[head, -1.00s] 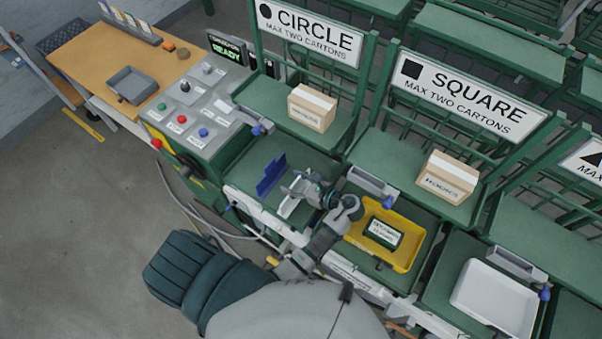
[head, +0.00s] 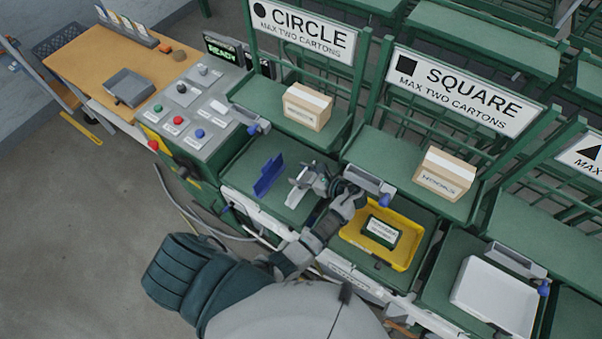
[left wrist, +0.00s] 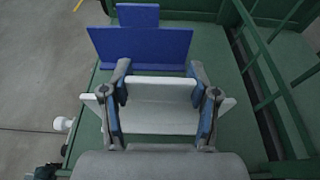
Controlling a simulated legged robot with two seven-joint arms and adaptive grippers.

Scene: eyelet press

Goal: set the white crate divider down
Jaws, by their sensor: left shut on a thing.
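The white crate divider (head: 298,187) is over the green shelf below the circle sign, to the right of the standing blue divider (head: 268,175). My left gripper (left wrist: 160,98) is shut on the white divider (left wrist: 160,117), with one finger near each side of it. In the left wrist view the blue divider (left wrist: 140,50) stands just beyond, apart from the white one. I cannot tell whether the white divider's lower edge touches the shelf. My right gripper is in neither view.
A yellow tray (head: 408,258) with a dark labelled box (head: 382,231) is right of my left arm. A white tray (head: 495,299) stands farther right. Cartons (head: 307,107) sit on the upper shelves. A control panel (head: 190,112) is at the left. Green shelf surface (head: 240,160) around the dividers is bare.

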